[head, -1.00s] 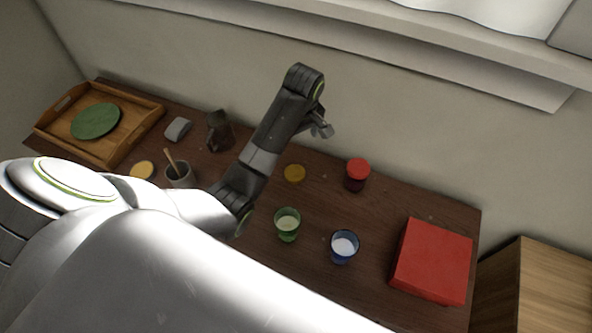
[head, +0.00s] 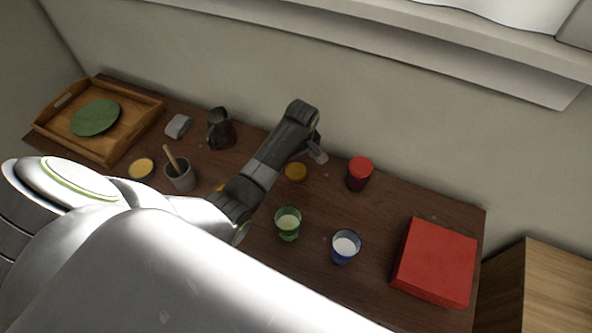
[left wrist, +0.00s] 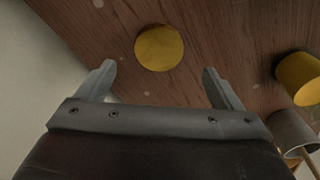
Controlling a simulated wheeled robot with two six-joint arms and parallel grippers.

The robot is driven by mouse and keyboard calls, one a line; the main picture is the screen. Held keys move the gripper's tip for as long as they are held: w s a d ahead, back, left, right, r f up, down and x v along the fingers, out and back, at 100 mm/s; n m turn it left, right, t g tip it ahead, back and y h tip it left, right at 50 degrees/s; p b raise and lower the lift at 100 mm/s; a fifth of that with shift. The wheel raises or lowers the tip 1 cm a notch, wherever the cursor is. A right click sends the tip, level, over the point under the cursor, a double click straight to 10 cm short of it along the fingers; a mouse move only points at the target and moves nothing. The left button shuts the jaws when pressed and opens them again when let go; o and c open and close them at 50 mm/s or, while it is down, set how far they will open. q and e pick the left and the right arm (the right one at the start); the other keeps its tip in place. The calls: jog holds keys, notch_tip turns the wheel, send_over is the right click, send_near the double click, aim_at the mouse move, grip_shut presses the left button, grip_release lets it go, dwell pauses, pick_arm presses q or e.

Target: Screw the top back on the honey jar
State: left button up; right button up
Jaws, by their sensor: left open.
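A mustard-yellow round lid (head: 295,172) lies flat on the brown table, just below my left gripper (head: 317,153) in the head view. In the left wrist view the lid (left wrist: 158,47) is ahead of and between the spread, empty fingers of the left gripper (left wrist: 160,82), touching neither. A yellow cylinder (left wrist: 300,78), seemingly the honey jar, stands at the right of the left wrist view. In the head view only an orange-yellow sliver of it (head: 220,187) shows beside my left arm, which hides the rest. My right gripper is not in view.
A grey cup with a wooden stick (head: 181,178) stands near the jar, and a tan-yellow disc (head: 141,169) lies left of it. The wall is behind.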

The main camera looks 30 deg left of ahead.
aim_at(296, 171)
pick_arm(q)
jog(key=shift+f, duration=0.25)
jog(key=shift+w+f+p, duration=0.1)
jog(key=shift+f+p, duration=0.35)
jog(key=shift+f, duration=2.05)
jog(key=shift+c, duration=0.5)
jog(key=c, duration=1)
